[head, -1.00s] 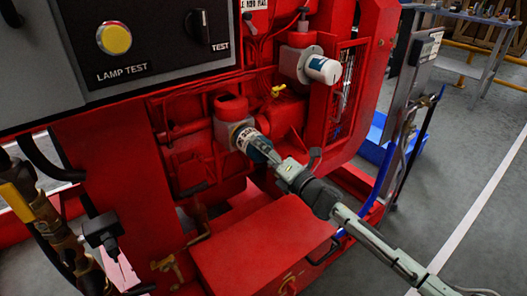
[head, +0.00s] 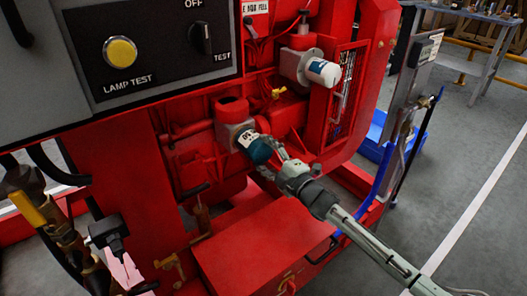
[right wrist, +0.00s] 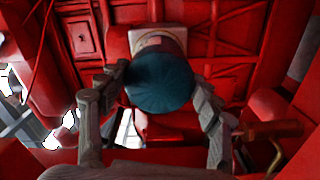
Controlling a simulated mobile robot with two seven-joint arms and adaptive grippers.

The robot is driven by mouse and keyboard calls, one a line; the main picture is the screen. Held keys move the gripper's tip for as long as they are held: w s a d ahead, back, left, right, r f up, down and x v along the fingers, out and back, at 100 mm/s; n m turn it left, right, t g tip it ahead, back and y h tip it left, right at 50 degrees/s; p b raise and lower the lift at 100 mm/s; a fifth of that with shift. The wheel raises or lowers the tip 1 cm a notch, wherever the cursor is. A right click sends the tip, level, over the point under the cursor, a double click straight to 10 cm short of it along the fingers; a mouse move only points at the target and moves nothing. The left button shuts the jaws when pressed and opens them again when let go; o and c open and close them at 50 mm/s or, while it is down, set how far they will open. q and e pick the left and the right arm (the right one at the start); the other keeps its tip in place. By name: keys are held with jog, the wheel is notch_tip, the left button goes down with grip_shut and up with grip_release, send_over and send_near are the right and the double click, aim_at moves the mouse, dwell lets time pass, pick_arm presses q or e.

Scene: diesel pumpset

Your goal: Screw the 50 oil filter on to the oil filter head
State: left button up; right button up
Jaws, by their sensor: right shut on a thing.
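The oil filter (head: 254,146) is a white canister with dark lettering and a teal end. It sits against the grey oil filter head (head: 231,132) on the red engine, with its axis tilted down to the right. My right gripper (head: 269,156) is shut on the filter from its outer end. In the right wrist view the filter's round teal end (right wrist: 160,82) lies between the two fingers (right wrist: 158,105), and the light filter head (right wrist: 157,40) shows behind it. The thread is hidden, so I cannot tell how far it is engaged. My left gripper is not in view.
A second white filter (head: 323,72) with a blue end is mounted higher up on the right. A red box (head: 262,240) lies below my right arm. The control panel (head: 150,50) stands upper left, and valves with a yellow handle (head: 30,204) lower left.

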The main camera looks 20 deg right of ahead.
jog(key=shift+r, duration=0.25)
jog(key=m, duration=0.3)
jog(key=shift+m, duration=0.4)
jog(key=m, duration=0.5)
jog(key=shift+a, duration=0.15)
